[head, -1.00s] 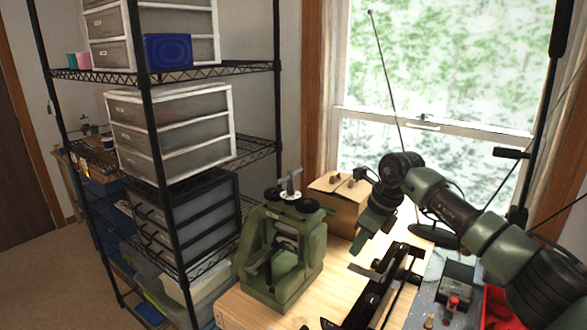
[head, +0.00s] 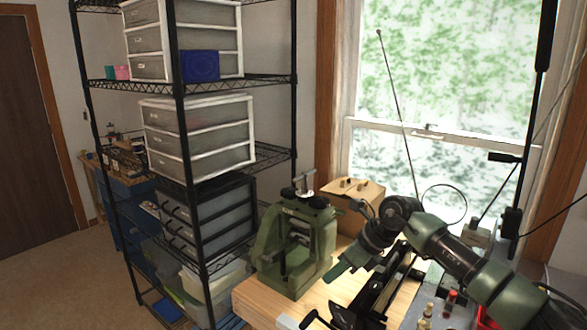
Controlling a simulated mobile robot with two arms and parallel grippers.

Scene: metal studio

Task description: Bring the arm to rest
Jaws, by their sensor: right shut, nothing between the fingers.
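My right arm (head: 445,243) is green and black and comes in from the right edge in the head view. It bends at a raised joint, and its hand points down and to the left. My right gripper (head: 338,270) is shut and empty at the end of that arm. It appears just to the right of the green machine (head: 297,245) on the wooden bench; I cannot tell whether the two touch. My left gripper does not show.
The wooden bench top (head: 262,299) holds a black rail-like device (head: 372,295) under my right arm. A cardboard box (head: 353,192) stands behind the green machine. A wire shelf rack (head: 180,130) with drawer units stands left; a window (head: 440,80) is behind.

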